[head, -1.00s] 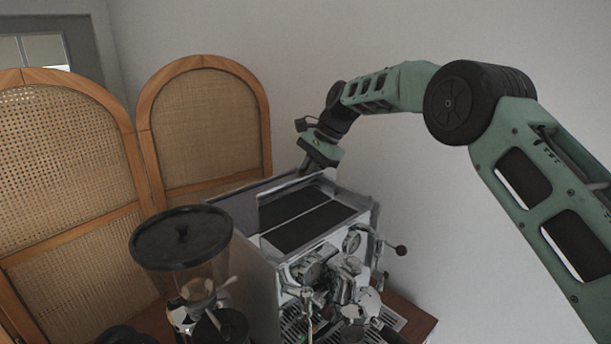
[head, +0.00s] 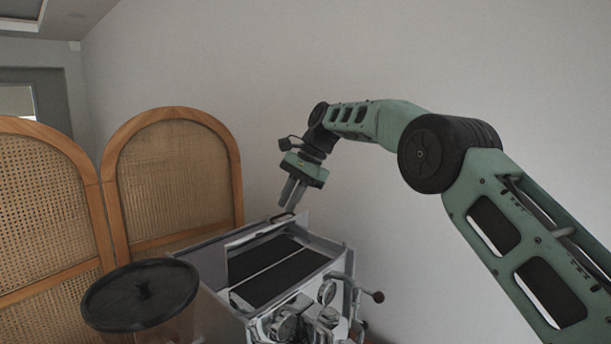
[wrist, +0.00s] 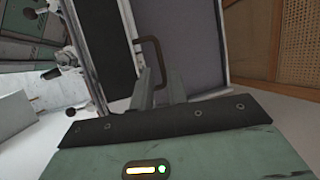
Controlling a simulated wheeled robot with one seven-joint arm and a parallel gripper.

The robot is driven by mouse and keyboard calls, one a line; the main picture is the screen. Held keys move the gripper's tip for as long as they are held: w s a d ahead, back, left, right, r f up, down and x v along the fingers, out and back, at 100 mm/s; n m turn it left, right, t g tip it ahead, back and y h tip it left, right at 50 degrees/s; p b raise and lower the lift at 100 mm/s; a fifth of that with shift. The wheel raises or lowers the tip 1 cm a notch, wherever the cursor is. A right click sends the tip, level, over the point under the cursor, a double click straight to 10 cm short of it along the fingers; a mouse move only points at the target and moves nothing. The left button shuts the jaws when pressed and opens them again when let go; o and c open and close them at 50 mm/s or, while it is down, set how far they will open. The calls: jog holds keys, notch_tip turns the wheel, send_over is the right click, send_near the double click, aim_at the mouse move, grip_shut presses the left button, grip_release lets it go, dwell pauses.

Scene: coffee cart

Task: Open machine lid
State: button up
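The coffee machine (head: 335,285) stands in the lower middle of the head view. Its lid (head: 262,235) is a pale panel standing raised along the far side of the top, with dark panels exposed in front. In the wrist view, the lid (wrist: 190,45) is a grey panel with a dark bracket handle (wrist: 151,41) at its edge. The handle also shows at the lid's top edge in the head view (head: 283,217). My gripper (head: 290,207) points down just above this edge. Its fingers are apart, with the handle close to the tips; I see no grip on it.
A grinder with a round black lid (head: 141,294) stands left of the machine. Cane-panelled wooden screens (head: 180,190) stand behind on the left. A lever with a dark knob (head: 378,296) sticks out at the machine's right.

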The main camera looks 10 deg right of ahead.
jog(key=p+v, duration=0.2)
jog(key=v, duration=0.8)
